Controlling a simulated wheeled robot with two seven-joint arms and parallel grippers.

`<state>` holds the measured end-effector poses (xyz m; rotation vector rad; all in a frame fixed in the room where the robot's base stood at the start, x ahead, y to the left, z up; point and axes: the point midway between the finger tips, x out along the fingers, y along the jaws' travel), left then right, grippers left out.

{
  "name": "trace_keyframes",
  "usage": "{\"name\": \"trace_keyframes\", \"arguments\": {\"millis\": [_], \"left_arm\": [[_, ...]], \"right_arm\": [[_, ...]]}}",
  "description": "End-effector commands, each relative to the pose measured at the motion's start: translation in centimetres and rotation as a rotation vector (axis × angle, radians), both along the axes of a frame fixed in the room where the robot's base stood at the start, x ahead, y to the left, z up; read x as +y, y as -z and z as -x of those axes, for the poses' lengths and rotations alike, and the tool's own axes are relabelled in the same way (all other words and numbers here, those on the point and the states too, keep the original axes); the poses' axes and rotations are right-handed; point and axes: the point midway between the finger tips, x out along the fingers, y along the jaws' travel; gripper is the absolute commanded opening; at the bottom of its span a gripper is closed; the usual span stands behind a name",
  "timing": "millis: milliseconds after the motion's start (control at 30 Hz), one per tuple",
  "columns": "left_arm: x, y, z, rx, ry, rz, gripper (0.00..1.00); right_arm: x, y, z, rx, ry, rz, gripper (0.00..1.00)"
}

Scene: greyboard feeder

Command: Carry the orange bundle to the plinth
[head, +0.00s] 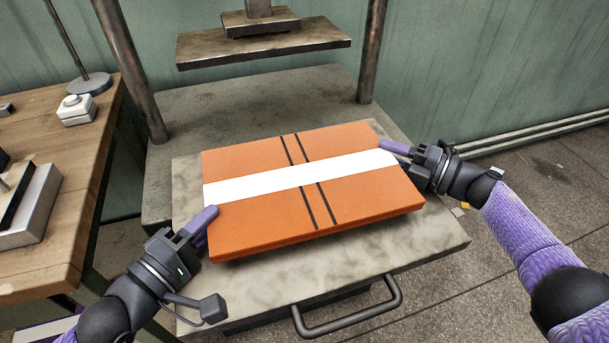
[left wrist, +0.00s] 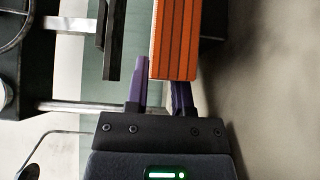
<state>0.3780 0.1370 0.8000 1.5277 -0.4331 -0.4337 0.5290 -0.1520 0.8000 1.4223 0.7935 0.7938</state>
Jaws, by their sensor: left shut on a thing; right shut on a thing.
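The orange bundle (head: 265,225), a flat block with a white band (head: 290,180) across it and two dark straps, is level over a pale mottled slab with a dark front handle. My left gripper (head: 206,222) is shut on its left side. My right gripper (head: 393,150) is shut on its right side. In the left wrist view the bundle's layered edge (left wrist: 176,45) sits between my left gripper's purple fingers (left wrist: 160,88). Whether the bundle touches the slab is hard to tell. I cannot tell which surface is the plinth.
The mottled slab (head: 440,238) has a handle (head: 350,322) at its front. Behind it a metal plate (head: 265,48) hangs between two posts over a grey bed (head: 230,100). A wooden table (head: 70,200) at left holds a white button box (head: 76,112) and metal blocks.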

Motion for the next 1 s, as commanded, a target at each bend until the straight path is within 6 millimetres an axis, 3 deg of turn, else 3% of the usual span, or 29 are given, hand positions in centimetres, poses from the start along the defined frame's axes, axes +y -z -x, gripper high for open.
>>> {"name": "trace_keyframes", "arguments": {"millis": [833,1000], "left_arm": [[0.04,0.09,0.0,0.002,-0.001,-0.001,0.0],[0.04,-0.67,0.0,-0.005,-0.001,0.0,0.0]], "right_arm": [[-0.08,0.18,0.02,0.003,0.002,0.003,0.0],[-0.08,-0.65,0.02,-0.003,0.002,0.002,0.0]]}}
